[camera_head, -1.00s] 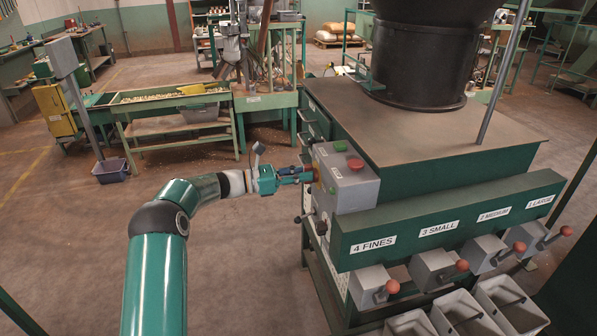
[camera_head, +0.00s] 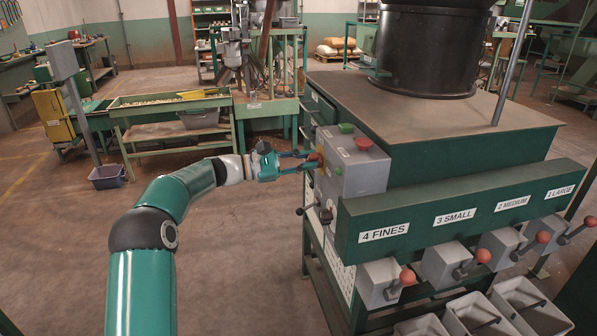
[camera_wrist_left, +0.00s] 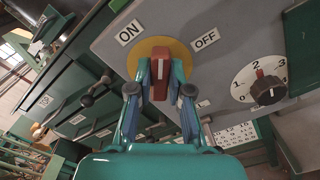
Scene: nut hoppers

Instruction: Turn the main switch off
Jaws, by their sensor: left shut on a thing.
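The main switch is a red handle (camera_wrist_left: 161,66) on a round yellow plate (camera_wrist_left: 181,50), on the side of a grey control box (camera_head: 362,178). In the left wrist view, an ON label (camera_wrist_left: 128,33) is at the handle's upper left and an OFF label (camera_wrist_left: 206,40) at its upper right. The handle's end points up in the picture, between the two labels. My left gripper (camera_wrist_left: 160,93) is shut on the handle, one finger on each side. In the head view the left gripper (camera_head: 314,161) reaches the box from the left and partly hides the switch. My right gripper is not in view.
A numbered dial (camera_wrist_left: 259,82) sits right of the switch. The box top carries a green button (camera_head: 346,128) and a red button (camera_head: 364,144). A dark-knobbed lever (camera_head: 325,215) sticks out below the switch. Open floor (camera_head: 240,250) lies left of the machine.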

